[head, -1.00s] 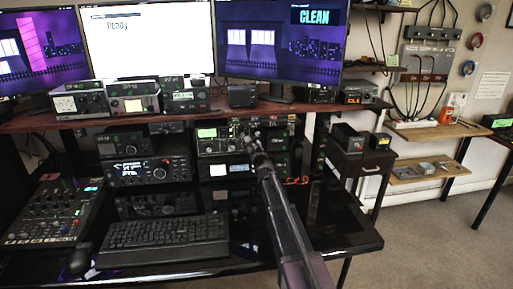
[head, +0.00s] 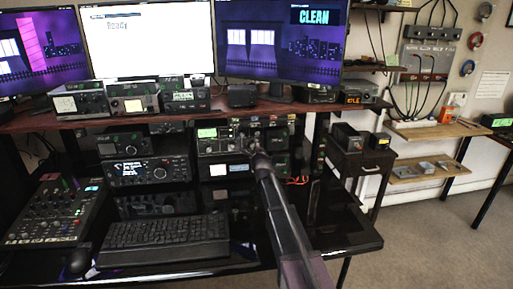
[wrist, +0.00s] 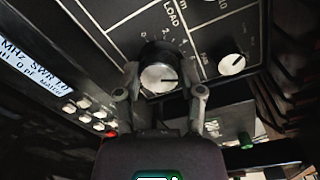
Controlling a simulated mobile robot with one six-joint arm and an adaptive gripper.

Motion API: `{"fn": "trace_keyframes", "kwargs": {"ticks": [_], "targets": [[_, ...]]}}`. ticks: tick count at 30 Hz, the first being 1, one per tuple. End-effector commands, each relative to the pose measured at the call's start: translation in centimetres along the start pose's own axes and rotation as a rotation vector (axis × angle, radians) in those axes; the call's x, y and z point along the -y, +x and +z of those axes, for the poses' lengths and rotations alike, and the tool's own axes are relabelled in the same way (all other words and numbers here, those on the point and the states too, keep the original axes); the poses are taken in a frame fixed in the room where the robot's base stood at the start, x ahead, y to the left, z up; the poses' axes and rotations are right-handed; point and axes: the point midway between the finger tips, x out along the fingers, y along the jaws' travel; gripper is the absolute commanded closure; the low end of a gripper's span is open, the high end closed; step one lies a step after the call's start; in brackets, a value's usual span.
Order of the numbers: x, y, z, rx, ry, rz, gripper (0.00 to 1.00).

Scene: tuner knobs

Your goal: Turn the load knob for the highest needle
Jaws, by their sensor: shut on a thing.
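The load knob (wrist: 158,77) shows in the wrist view, a round knob with a silver face and a dark pointer line aimed roughly right. The LOAD label and scale marks are printed beside it on the dark panel. My gripper (wrist: 160,92) is shut on the knob, one finger at each side. In the head view my gripper (head: 253,143) is at the tuner (head: 215,143) under the desk shelf, and it hides part of the front. A small green-lit display (head: 207,133) shows on the tuner's left; its reading is too small to tell.
A second, smaller silver knob (wrist: 231,64) sits to the right of the load knob. A lit text display (wrist: 35,68) and several small buttons lie to the left. A keyboard (head: 165,238) lies on the desk below, and radios stand to the left.

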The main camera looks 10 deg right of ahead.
Motion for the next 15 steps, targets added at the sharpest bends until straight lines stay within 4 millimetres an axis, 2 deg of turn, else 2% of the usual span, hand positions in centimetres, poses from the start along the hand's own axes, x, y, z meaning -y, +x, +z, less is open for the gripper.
{"fn": "trace_keyframes", "kwargs": {"ticks": [10, 11, 12, 14, 15], "targets": [[0.16, 0.29, 0.09, 0.001, -0.003, -0.006, 0.97], [0.16, 0.29, 0.10, 0.001, -0.003, -0.006, 0.44], [0.15, 0.29, 0.09, 0.001, -0.003, -0.006, 0.32], [0.13, 0.25, 0.08, 0.001, -0.003, -0.005, 0.15], [0.11, 0.22, 0.08, 0.001, -0.003, -0.004, 0.15]]}}
